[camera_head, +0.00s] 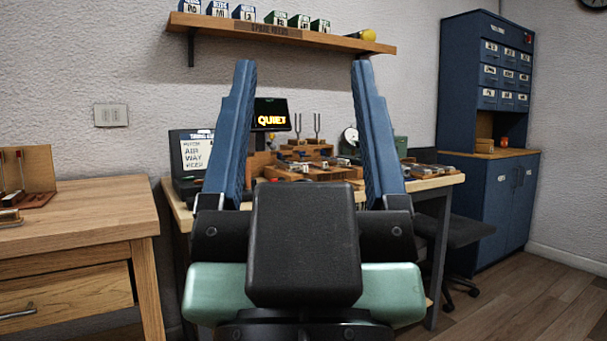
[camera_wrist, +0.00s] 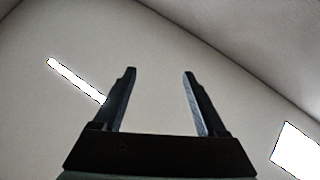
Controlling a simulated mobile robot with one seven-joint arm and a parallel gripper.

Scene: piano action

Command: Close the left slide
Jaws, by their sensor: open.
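My gripper (camera_head: 303,66) is raised upright in front of the workbench, its two blue fingers spread wide with nothing between them. In the wrist view the open gripper (camera_wrist: 160,72) points up at the ceiling, touching nothing. I cannot make out which thing is the left slide. A wooden desk (camera_head: 75,209) at the left has a drawer (camera_head: 65,298) with a metal handle (camera_head: 17,312), well to the left of my gripper. I cannot tell whether this drawer is fully shut. My gripper hides part of the workbench (camera_head: 432,184) and its top.
On the workbench are a lit "QUIET" sign (camera_head: 271,114), a text panel (camera_head: 191,153), tuning forks and small wooden parts. A shelf (camera_head: 345,42) with boxes hangs above. A blue cabinet (camera_head: 486,205) and dark stool (camera_head: 462,232) stand right. Floor is clear at lower right.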

